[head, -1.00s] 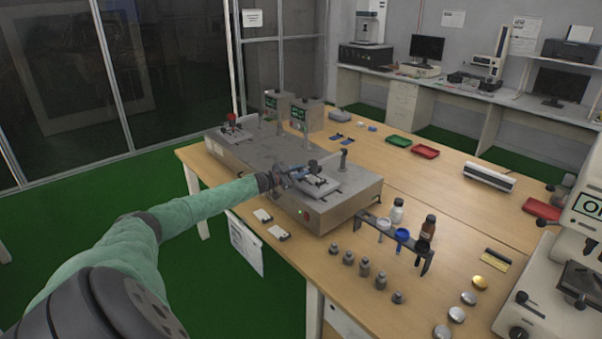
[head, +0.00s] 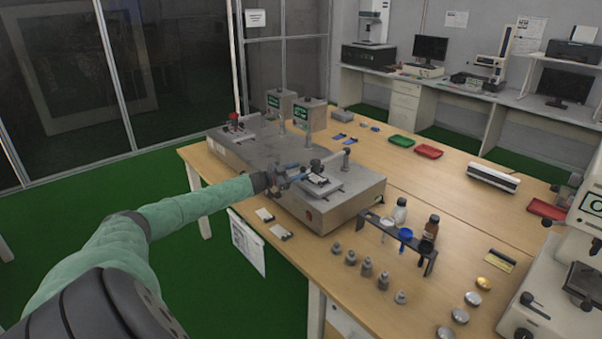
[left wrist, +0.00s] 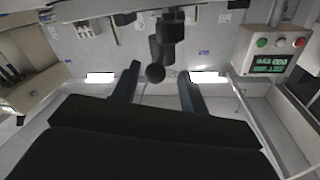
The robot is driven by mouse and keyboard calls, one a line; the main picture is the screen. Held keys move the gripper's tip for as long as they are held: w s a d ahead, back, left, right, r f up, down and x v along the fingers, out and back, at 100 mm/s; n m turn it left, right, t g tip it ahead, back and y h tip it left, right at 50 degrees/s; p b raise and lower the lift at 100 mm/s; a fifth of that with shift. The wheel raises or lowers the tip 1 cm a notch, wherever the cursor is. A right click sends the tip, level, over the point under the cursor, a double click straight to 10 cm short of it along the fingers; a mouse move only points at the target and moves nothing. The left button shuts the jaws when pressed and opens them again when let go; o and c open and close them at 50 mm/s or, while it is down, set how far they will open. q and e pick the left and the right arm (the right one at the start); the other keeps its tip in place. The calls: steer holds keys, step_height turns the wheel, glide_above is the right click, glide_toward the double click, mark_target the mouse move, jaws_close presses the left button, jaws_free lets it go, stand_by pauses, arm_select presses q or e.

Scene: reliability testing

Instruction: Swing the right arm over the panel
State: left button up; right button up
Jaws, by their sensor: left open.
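A grey metal tester (head: 350,208) with two stations sits on the wooden bench. Its right station has a light flat plate (head: 331,190) with a small panel on it. A swing arm with a dark round knob (head: 316,164) stands at this station, by the post at its back. My left gripper (head: 297,174) is at the left side of the right station, open. In the left wrist view the knob (left wrist: 155,73) shows between the two spread fingers (left wrist: 160,78), apart from both; depth is hard to tell. My right gripper is out of view.
The left station has a red knob (head: 233,117). Two display boxes (head: 309,115) stand behind the tester. A bottle rack (head: 395,236) and several metal weights (head: 367,266) are to the right. Two small pale pieces (head: 280,232) lie at the near bench edge.

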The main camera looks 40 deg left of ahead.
arm_select(q)
steer(key=b+v, duration=0.1)
steer(key=v, duration=0.4)
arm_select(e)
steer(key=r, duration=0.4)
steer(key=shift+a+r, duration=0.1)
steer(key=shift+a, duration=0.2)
arm_select(q)
steer(key=shift+a, duration=0.1)
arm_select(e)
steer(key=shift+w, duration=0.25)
